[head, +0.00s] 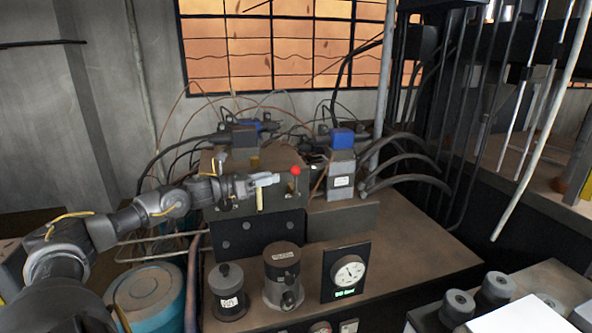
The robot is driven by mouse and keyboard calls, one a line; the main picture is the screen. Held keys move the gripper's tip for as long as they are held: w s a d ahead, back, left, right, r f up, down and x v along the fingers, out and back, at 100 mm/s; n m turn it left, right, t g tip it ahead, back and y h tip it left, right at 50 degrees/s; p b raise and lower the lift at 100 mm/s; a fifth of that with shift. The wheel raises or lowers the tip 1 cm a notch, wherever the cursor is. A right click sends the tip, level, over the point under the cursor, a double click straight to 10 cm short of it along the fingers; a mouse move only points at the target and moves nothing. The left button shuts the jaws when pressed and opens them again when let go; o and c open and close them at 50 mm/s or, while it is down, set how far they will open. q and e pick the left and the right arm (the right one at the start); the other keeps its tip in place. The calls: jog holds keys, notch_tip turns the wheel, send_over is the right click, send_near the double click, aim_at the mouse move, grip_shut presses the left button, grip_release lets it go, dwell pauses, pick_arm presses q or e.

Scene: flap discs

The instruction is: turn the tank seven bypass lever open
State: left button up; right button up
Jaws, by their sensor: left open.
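A lever with a red ball knob (296,170) stands upright on the front of the dark valve block (280,205), in the middle of the head view. My left gripper (272,179) reaches in from the left at about the knob's height. Its pale fingers point right and end just left of the knob, with a small gap in the picture. It looks open and empty. A pale yellow upright piece (260,199) shows just below the fingers. I cannot tell which tank this lever serves, as no label on it is readable. My right gripper is not in view.
A round gauge (349,272) with a green display and two dark cylinders (283,272) stand on the brown bench (415,250) below the lever. Hoses and blue-topped valves (342,140) crowd behind. A teal drum (150,295) stands at lower left. The bench's right part is clear.

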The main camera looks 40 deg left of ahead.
aim_at(296, 169)
pick_arm(q)
jog(key=p+x, duration=0.4)
jog(key=x, duration=0.5)
jog(key=shift+d+r, duration=0.15)
jog(key=shift+r, duration=0.05)
jog(key=shift+w+d+f, duration=0.1)
jog(key=shift+w+d, duration=0.05)
jog(key=shift+w, duration=0.2)
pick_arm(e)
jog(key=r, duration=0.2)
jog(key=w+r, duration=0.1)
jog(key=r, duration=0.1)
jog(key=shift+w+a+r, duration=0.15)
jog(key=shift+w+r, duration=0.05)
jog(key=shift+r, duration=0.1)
pick_arm(q)
grip_shut()
